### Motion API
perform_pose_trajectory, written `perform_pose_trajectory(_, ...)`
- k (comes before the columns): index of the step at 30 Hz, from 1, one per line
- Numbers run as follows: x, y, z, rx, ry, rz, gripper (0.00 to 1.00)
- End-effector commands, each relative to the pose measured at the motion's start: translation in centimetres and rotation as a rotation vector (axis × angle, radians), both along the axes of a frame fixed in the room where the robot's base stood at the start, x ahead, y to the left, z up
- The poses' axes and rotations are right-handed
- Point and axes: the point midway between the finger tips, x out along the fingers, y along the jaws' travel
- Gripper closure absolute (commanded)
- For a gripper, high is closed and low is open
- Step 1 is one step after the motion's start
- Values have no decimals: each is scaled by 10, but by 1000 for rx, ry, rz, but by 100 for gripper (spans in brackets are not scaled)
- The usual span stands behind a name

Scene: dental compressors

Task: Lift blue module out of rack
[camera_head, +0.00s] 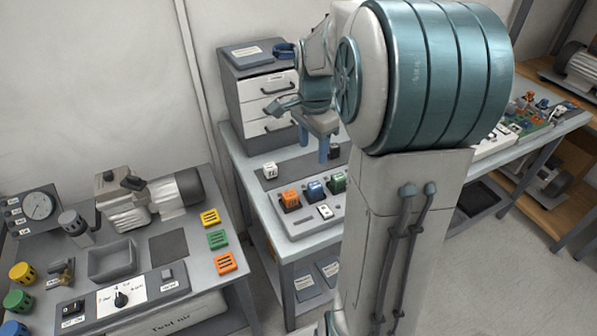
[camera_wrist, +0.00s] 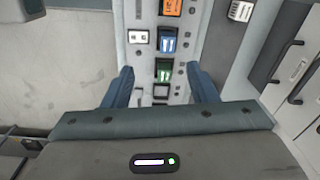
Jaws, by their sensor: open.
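The blue module (camera_head: 316,190) sits in the grey rack (camera_head: 298,227) on the middle table, between an orange module (camera_head: 290,198) and a green module (camera_head: 338,183). In the wrist view the blue module (camera_wrist: 167,41) lies ahead of my fingertips, with the green module (camera_wrist: 163,71) nearer to them. My gripper (camera_head: 314,148) is open and empty above the rack, its fingers pointing down. In the wrist view my gripper (camera_wrist: 160,82) has its two fingers spread to either side of the rack strip. My arm hides the rack's right part in the head view.
A white module (camera_head: 269,170) stands on the table behind the rack. A drawer unit (camera_head: 262,92) rises at the table's back left. A white switch (camera_head: 325,211) is at the rack's front. The left bench (camera_head: 195,283) carries a compressor (camera_head: 135,205) and coloured blocks.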

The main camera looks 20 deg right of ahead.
Motion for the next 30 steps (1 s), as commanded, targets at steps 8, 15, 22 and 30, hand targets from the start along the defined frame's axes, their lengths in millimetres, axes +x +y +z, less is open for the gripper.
perform_pose_trajectory(8,16,-21,-25,24,29,-169,47)
perform_pose_trajectory(15,15,-21,-71,24,31,-169,47)
perform_pose_trajectory(22,16,-21,-100,24,28,-168,47)
perform_pose_trajectory(30,20,-22,-120,25,30,-167,47)
